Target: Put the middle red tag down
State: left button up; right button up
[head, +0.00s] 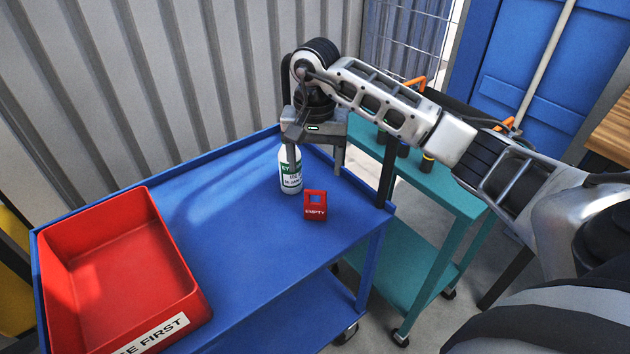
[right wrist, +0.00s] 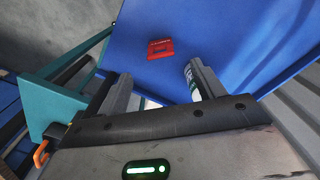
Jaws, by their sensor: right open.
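One red tag (head: 315,206) marked EMPTY, with a square hole, stands on the blue cart top (head: 240,240) near its right edge. It also shows in the right wrist view (right wrist: 160,48), ahead of the fingers and apart from them. A white bottle with a green label (head: 290,178) stands just left of the tag; in the right wrist view one finger partly hides it. My right gripper (head: 316,160) is open above and behind the tag, with nothing seen held between its fingers (right wrist: 158,88). Its left finger overlaps the bottle's top in the head view; I cannot tell whether they touch. My left gripper is not in view.
A red bin (head: 120,265) with a white label fills the cart's left end. The cart top between bin and bottle is clear. A teal cart (head: 450,190) with several dark items stands to the right. A corrugated wall (head: 150,90) rises behind.

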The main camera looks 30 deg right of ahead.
jog(key=s+a+f+m+y, duration=0.1)
jog(key=s+a+m+y, duration=0.3)
jog(key=a, duration=0.6)
jog(key=s+a+f+y, duration=0.2)
jog(key=a+y, duration=0.4)
jog(key=a, duration=0.4)
jog(key=s+a+r+m+t+y, duration=0.25)
jog(key=a+r+m+y, duration=0.25)
jog(key=a+m+y, duration=0.3)
jog(key=w+d+f+m+t+h, duration=0.1)
jog(key=d+m+t+h, duration=0.3)
jog(key=m, duration=0.7)
jog(key=d+f+m+t+h, duration=0.2)
jog(key=m+t, duration=0.4)
jog(key=m, duration=0.5)
jog(key=w+d+f+m+t+h, duration=0.1)
jog(key=d+m+t+h, duration=0.3)
jog(key=m, duration=0.8)
jog(key=s+d+f+m+g+h, duration=0.2)
jog(key=s+f+m+g+h, duration=0.2)
jog(key=s+f+m, duration=0.7)
notch_tip(320, 180, down, 4)
jog(key=m+g, duration=0.2)
jog(key=m, duration=0.2)
jog(key=shift+s+d+r+m+h, duration=0.15)
jog(key=shift+s+d+m+h, duration=0.05)
jog(key=shift+s+m+h, duration=0.2)
